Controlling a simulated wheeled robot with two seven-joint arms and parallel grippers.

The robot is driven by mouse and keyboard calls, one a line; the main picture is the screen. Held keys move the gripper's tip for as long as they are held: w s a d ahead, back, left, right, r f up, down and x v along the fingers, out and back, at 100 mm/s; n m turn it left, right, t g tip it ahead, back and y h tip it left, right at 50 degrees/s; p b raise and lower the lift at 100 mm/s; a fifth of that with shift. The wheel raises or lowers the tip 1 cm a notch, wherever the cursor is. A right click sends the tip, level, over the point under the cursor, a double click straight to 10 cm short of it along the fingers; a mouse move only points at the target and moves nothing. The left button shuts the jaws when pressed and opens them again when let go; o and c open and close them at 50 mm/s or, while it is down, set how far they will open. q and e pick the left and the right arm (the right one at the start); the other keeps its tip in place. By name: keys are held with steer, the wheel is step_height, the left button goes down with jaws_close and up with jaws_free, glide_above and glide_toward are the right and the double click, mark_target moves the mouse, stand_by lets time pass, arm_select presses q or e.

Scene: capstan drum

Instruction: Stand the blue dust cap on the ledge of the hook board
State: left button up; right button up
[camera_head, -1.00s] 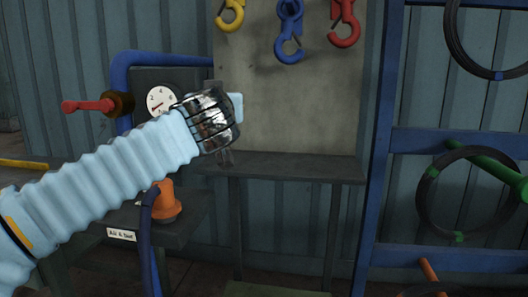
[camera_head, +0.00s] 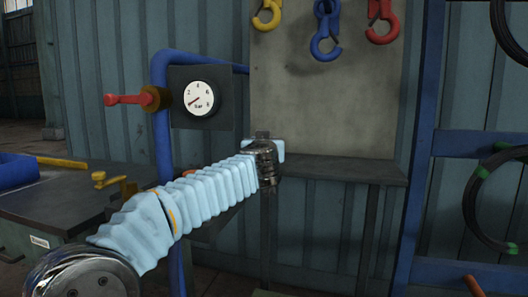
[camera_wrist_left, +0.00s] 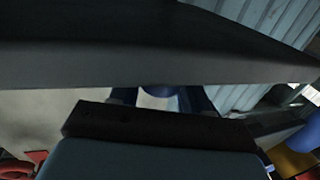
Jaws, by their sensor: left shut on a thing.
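My left gripper (camera_head: 264,150) is at the left end of the ledge (camera_head: 340,168) of the hook board (camera_head: 325,110), about level with the ledge. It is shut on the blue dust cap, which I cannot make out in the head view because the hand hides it. In the left wrist view a dark finger (camera_wrist_left: 145,127) crosses the lower middle, and a small blue patch (camera_wrist_left: 156,89) shows beyond it, possibly the cap. I cannot tell whether it touches the ledge. My right gripper is not in view.
A red (camera_head: 383,20), a blue (camera_head: 326,30) and a yellow hook (camera_head: 267,14) hang high on the board. Left of it are a pressure gauge (camera_head: 199,97), a red-handled valve (camera_head: 128,99) and a blue pipe (camera_head: 161,130). A blue rack (camera_head: 425,150) stands right. The ledge's right part is bare.

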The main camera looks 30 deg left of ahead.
arm_select(q)
steer(key=shift+f, duration=0.2)
steer(key=o, duration=1)
steer(key=shift+r, duration=0.2)
steer(key=v, duration=1.2)
